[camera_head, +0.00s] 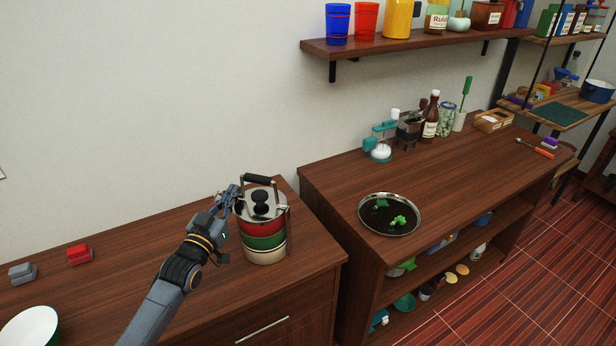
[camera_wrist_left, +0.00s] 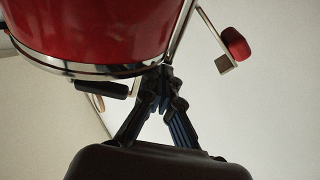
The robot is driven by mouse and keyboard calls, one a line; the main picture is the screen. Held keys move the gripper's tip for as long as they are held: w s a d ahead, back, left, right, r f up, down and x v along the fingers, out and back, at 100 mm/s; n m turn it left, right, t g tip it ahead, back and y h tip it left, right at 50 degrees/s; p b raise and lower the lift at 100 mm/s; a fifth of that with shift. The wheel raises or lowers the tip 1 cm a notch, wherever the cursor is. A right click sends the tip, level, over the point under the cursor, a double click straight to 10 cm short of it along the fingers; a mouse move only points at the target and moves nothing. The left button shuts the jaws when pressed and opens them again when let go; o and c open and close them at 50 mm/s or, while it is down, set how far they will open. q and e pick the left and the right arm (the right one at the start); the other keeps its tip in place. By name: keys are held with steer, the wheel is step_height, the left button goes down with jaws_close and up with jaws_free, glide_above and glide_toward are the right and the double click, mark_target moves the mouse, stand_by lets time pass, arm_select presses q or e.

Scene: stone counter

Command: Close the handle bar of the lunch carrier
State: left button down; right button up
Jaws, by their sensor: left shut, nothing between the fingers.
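The lunch carrier (camera_head: 264,242) stands upright on the left wooden counter, with red, green and cream tiers and a metal lid with black knobs. Its handle bar (camera_head: 257,179) has a black grip and sits raised above the back of the lid. My left gripper (camera_head: 234,191) is shut and empty at the carrier's upper left side, close to the handle frame; contact is unclear. In the left wrist view, the shut fingers (camera_wrist_left: 161,74) are beside a metal bar and the red tier (camera_wrist_left: 95,30). My right gripper is out of view.
A red block (camera_head: 79,254), a grey block (camera_head: 22,272) and a white bowl (camera_head: 30,328) are on the counter at left. A round tray (camera_head: 388,229) with green pieces lies on the right counter. A gap separates the counters. A shelf (camera_head: 410,43) hangs above.

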arm_select(q)
steer(key=shift+f+n, duration=0.3)
stand_by(0.4)
